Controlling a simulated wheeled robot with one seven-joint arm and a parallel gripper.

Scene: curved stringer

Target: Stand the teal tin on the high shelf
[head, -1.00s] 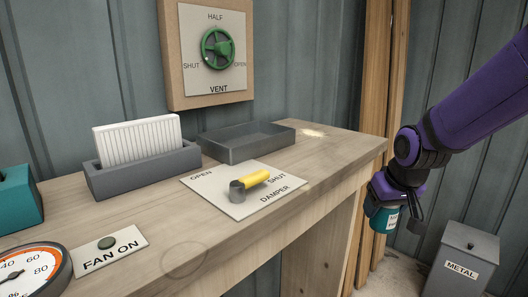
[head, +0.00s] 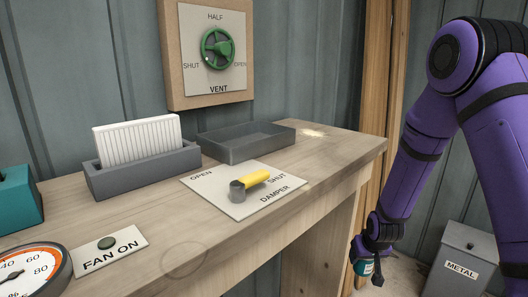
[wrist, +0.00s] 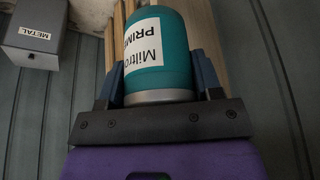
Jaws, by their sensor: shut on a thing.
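The teal tin (wrist: 172,45) with a white label is between the fingers of my gripper (wrist: 160,80) in the wrist view. My gripper is shut on it. The tin is held in the air, clear of the bench. I cannot make out the high shelf in these views.
The wooden bench (head: 330,170) carries a grey tray (head: 246,142), a damper lever (head: 250,182), a filter in a grey holder (head: 145,170) and a gauge (head: 30,275). A grey METAL bin (head: 465,262) stands at lower right. A green vent wheel (head: 217,48) is on the wall.

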